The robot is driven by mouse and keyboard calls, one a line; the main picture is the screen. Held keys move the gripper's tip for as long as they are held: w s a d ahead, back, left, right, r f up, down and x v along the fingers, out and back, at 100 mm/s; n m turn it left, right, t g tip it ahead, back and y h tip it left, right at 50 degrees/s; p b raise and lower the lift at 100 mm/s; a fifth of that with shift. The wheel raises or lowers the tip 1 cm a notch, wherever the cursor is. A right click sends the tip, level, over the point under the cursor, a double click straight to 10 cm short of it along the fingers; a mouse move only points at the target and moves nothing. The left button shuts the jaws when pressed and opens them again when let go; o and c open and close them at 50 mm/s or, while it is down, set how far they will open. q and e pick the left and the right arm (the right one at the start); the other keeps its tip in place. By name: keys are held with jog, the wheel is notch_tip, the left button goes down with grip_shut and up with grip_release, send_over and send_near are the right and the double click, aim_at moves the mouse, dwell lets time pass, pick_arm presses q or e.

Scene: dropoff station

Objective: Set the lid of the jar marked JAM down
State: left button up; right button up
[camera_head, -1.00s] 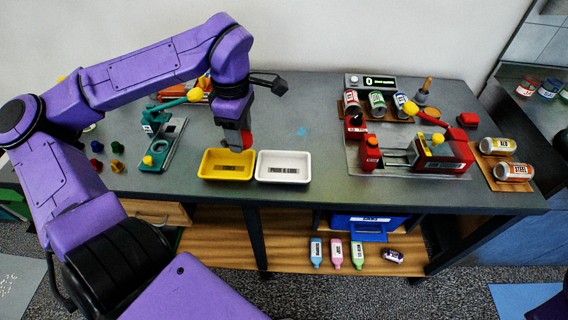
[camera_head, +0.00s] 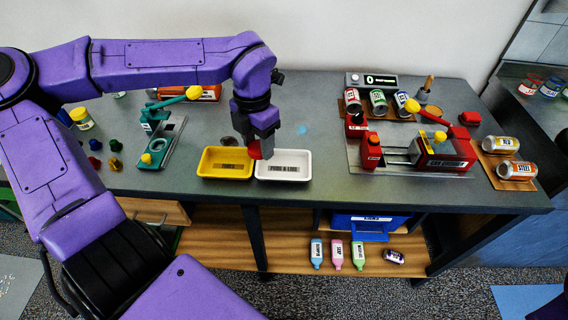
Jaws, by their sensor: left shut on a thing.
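My left gripper (camera_head: 261,148) is shut on a small red lid (camera_head: 254,150). It holds the lid over the adjoining rims of the yellow tray (camera_head: 205,164) and the white tray (camera_head: 303,177); I cannot tell whether the lid touches them. A small dark round thing (camera_head: 228,141), perhaps the open jar, stands just behind the yellow tray; no JAM mark is readable on it. The white tray's label seems to include LIDS. Both trays look empty where I can see inside. My right gripper is not in view.
A green lever press (camera_head: 152,150) and several coloured pegs (camera_head: 113,146) are to the left, with a yellow-lidded jar (camera_head: 82,118). A red lever machine (camera_head: 445,148) stands right. The bench is clear behind the white tray.

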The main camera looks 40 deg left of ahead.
pick_arm(q)
send_over(283, 168)
jog(key=f, duration=0.5)
jog(key=shift+s+a+f, duration=0.1)
jog(key=shift+s+f, duration=0.15)
jog(key=shift+s, duration=0.1)
jog(key=f, duration=0.3)
jog(key=shift+w+d+f, duration=0.2)
jog(key=shift+w+f, duration=0.05)
jog(key=shift+w, duration=0.05)
jog(key=shift+f, duration=0.3)
jog(key=shift+f, duration=0.2)
jog(key=o, duration=1)
notch_tip(283, 168, up, 12)
jog(key=shift+a+r, duration=0.1)
jog(key=shift+r, duration=0.15)
